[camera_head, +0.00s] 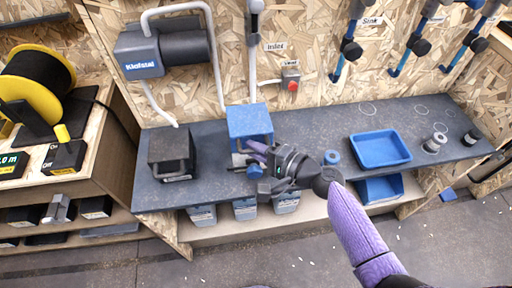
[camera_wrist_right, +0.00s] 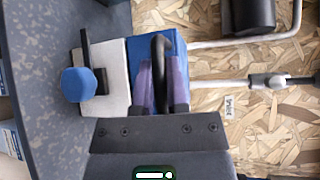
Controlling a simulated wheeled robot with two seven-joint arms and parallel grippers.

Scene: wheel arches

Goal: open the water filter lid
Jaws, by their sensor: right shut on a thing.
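The water filter is a light grey box with a blue lid (camera_head: 249,120) on the dark workbench, left of centre in the head view. In the right wrist view the lid (camera_wrist_right: 178,46) has a black loop handle (camera_wrist_right: 160,45), and a blue knob (camera_wrist_right: 77,85) sticks out of the grey body (camera_wrist_right: 112,68). My right gripper (camera_head: 256,150) is in front of the filter. Its purple fingers (camera_wrist_right: 161,84) are shut on the black handle. The gripper hides much of the filter's front in the head view. I cannot tell how far the lid is raised. My left gripper is out of view.
A black box (camera_head: 172,152) stands left of the filter. A blue tray (camera_head: 381,150) and small cylinders (camera_head: 435,143) are on the right. A grey pump (camera_head: 166,52) and pipes are on the wall behind.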

